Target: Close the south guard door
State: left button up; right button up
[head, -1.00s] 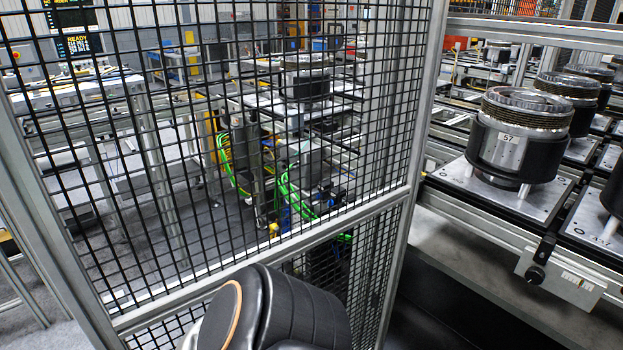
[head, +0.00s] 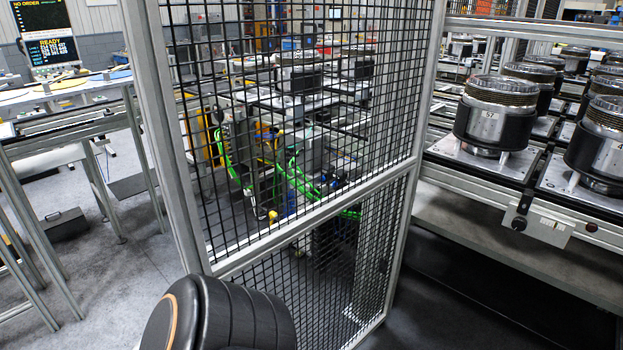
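The guard door (head: 285,215), a black wire-mesh panel in a grey aluminium frame, stands upright in the middle of the head view. Its left upright (head: 168,150) is nearer me, and its right upright (head: 415,130) stands beside the conveyor. A mid rail (head: 310,225) crosses the panel. No handle or latch can be made out. A black rounded link of my own arm covers the door's lower left part. Neither gripper shows, so contact with the door cannot be told.
A conveyor (head: 520,219) on the right carries pallets with dark clutch units (head: 487,120). Behind the mesh is a machine with green cables (head: 295,175). Grey floor (head: 115,270) is open left of the door, with a table frame (head: 65,130) and a screen (head: 45,35).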

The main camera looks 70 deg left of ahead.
aim_at(141, 21)
jog(key=k+j+u, duration=0.1)
jog(key=k, duration=0.3)
jog(key=k+j, duration=0.3)
jog(key=k+j+u, duration=0.1)
jog(key=k+j, duration=0.15)
jog(key=j, duration=0.15)
jog(key=k+j, duration=0.25)
jog(key=j, duration=0.15)
jog(key=j+u, duration=0.15)
jog(key=j, duration=0.8)
jog(key=i+j, duration=0.1)
jog(key=j, duration=0.6)
